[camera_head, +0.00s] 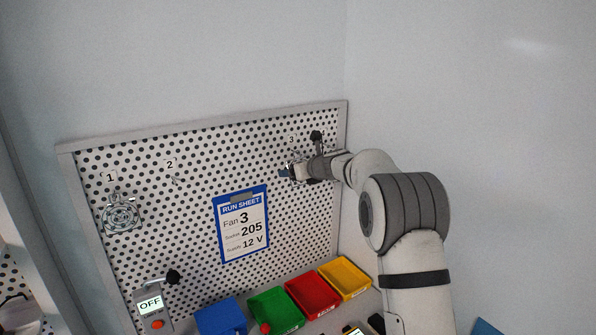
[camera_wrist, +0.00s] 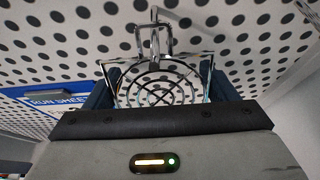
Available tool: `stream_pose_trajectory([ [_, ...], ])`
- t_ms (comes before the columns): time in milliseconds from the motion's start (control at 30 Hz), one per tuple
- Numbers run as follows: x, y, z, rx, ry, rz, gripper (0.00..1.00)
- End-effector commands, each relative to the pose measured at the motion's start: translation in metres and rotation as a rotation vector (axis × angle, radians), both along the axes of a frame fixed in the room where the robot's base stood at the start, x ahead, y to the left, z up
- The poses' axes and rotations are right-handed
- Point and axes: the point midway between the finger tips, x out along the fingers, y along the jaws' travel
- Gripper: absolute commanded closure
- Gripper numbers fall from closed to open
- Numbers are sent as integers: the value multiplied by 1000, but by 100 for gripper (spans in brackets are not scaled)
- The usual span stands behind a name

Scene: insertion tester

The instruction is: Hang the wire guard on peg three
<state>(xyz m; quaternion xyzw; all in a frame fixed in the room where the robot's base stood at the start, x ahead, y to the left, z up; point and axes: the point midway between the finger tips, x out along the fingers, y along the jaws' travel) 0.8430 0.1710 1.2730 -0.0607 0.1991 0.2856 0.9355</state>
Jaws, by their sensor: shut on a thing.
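My gripper (camera_wrist: 160,92) is shut on the wire guard (camera_wrist: 160,84), a shiny ring-and-spoke wire grille held between its blue fingers. A bent metal wire peg (camera_wrist: 154,38) stands out from the pegboard at the guard's top edge and overlaps it in the wrist view. I cannot tell whether the guard hangs on the peg or is only in front of it. In the head view my gripper (camera_head: 288,173) is at the board's right end, just below the label 3 (camera_head: 291,140); there the guard is mostly hidden.
The pegboard (camera_head: 205,150) carries a similar guard (camera_head: 120,213) at label 1 and a bare peg (camera_head: 175,181) at label 2. A blue-edged run sheet (camera_head: 241,224) is in the middle. Blue, green, red and yellow bins (camera_head: 345,278) stand below, with an OFF unit (camera_head: 152,306) at left.

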Motion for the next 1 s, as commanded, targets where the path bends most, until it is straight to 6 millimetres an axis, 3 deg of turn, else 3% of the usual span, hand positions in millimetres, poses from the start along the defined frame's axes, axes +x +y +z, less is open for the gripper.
stream_pose_trajectory([
  [33, 0, 0, 0, 0, 0, 0, 43],
  [67, 0, 0, 0, 0, 0, 0, 19],
  [300, 0, 0, 0, 0, 0, 0, 0],
  [633, -5, -4, 2, 0, -1, -1, 0],
  [1000, -46, -32, 24, 0, -2, -3, 0],
])
